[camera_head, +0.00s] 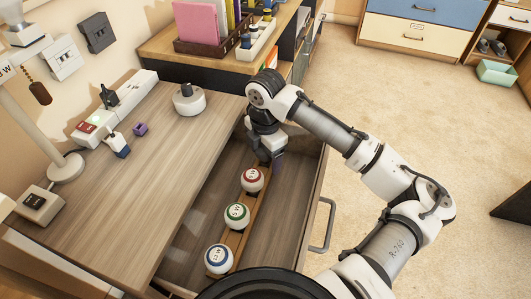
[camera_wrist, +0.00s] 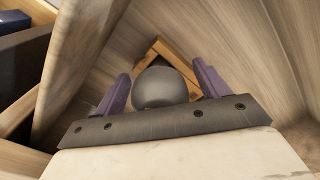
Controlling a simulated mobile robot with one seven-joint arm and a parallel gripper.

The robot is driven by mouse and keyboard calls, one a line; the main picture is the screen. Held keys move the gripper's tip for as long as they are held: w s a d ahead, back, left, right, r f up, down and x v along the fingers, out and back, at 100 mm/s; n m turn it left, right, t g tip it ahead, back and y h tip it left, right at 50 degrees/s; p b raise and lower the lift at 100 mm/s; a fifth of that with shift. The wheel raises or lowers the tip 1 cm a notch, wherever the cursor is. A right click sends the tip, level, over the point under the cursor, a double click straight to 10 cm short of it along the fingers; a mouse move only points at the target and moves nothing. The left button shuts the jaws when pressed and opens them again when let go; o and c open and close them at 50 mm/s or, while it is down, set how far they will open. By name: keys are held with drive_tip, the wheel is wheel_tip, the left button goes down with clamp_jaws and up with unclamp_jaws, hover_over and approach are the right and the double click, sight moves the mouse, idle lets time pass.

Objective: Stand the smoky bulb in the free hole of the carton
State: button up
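The smoky bulb (camera_wrist: 162,88) is a dark grey ball between my gripper's two purple fingers in the wrist view. My gripper (camera_head: 270,163) points down into the open drawer at the far end of the wooden carton (camera_head: 244,233). The carton's end also shows beyond the bulb in the wrist view (camera_wrist: 166,48). In the head view a red-ringed bulb (camera_head: 252,180), a green-ringed bulb (camera_head: 237,215) and a blue-ringed bulb (camera_head: 219,259) stand in the carton. The bulb's base and the hole under it are hidden.
The drawer (camera_head: 285,205) is close-walled around my gripper, with bare floor beside the carton. The wooden desktop (camera_head: 150,185) lies to the left, with a round white-and-grey device (camera_head: 188,101), a power strip (camera_head: 115,108) and a small purple block (camera_head: 140,129).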

wheel_tip(320, 180, up, 14)
drive_tip(key=p, duration=0.3)
drive_tip(key=shift+f, duration=0.1)
drive_tip(key=shift+s, duration=0.1)
idle(0.6)
